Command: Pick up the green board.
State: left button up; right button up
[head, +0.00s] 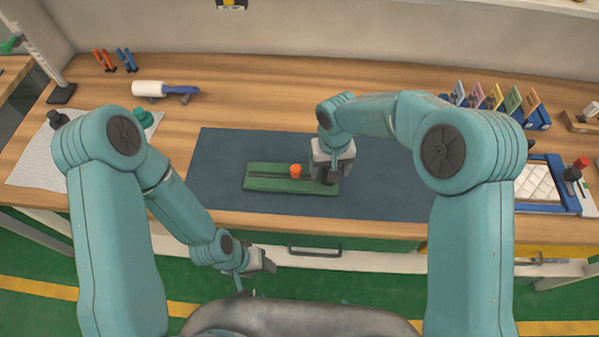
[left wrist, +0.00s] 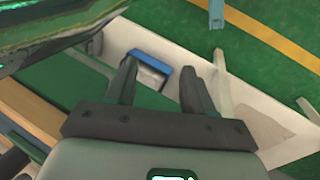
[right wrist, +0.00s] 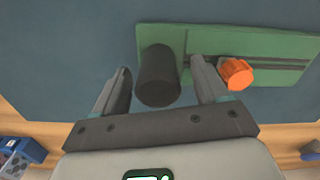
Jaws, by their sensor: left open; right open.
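The green board (head: 270,184) lies flat on the dark blue mat (head: 220,160) at the middle of the workbench. It has a dark slot along it and an orange knob (head: 296,171). My right gripper (head: 330,178) is over the board's right end. In the right wrist view the green board (right wrist: 210,42) shows with the orange knob (right wrist: 236,73) and a dark cylinder (right wrist: 158,75), which stands between my open right fingers (right wrist: 160,85). I cannot tell whether they touch it. My left gripper (head: 268,262) is open and empty, low in front of the bench edge, away from the board.
A white and blue roller (head: 165,90) and orange pliers (head: 103,60) lie at the back left. A blue rack of coloured cards (head: 495,105) stands at the back right. A blue tray (head: 552,165) is at the right. The mat left of the board is clear.

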jog(key=shift+f, duration=0.45)
jog(key=shift+s+d+f, duration=0.15)
jog(key=c, duration=1)
grip_shut()
jog(key=shift+w+r, duration=0.2)
jog(key=shift+r, duration=0.45)
notch_tip(320, 180, up, 19)
jog(key=b, duration=0.2)
